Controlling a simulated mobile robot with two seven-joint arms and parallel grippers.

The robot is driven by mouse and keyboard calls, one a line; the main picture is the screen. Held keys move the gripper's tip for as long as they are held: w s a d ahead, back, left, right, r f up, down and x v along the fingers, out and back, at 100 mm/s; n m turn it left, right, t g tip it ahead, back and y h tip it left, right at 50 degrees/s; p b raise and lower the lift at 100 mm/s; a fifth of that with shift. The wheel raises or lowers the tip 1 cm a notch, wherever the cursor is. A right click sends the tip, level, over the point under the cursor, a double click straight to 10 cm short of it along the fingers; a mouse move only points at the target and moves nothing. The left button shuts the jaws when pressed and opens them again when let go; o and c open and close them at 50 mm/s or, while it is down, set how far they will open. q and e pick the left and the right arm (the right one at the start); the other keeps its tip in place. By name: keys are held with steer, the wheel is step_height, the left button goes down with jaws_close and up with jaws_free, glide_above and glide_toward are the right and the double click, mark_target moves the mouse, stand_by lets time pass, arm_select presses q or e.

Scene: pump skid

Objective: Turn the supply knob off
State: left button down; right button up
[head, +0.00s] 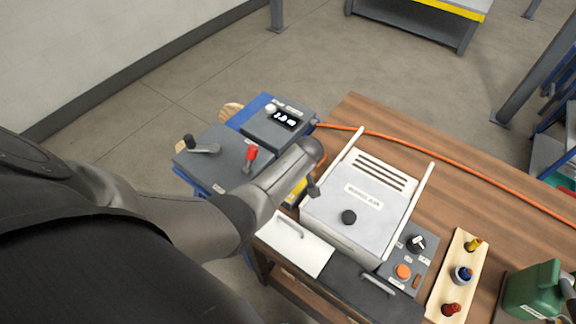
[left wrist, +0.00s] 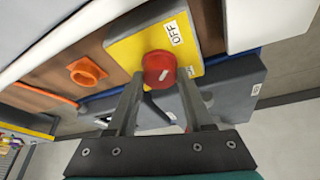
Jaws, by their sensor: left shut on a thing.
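My left gripper (left wrist: 158,84) is shut on the red knob, one finger at each side. In the head view my left arm reaches in from the left, and the left gripper (head: 313,187) is over the yellow box (head: 296,193). The arm hides the knob there. My right gripper is not in view.
A white-lidded unit (head: 362,197) is close on the right. An orange hose (head: 440,150) crosses the wooden table.

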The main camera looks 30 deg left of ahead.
arm_select(q)
steer(key=shift+n, duration=0.3)
steer(key=shift+c, duration=1.5)
jaws_free()
steer(key=shift+d+r, duration=0.15)
steer(key=shift+r, duration=0.4)
steer(key=p+v, duration=0.3)
steer(key=v, duration=1.1)
steer(key=shift+p, duration=0.4)
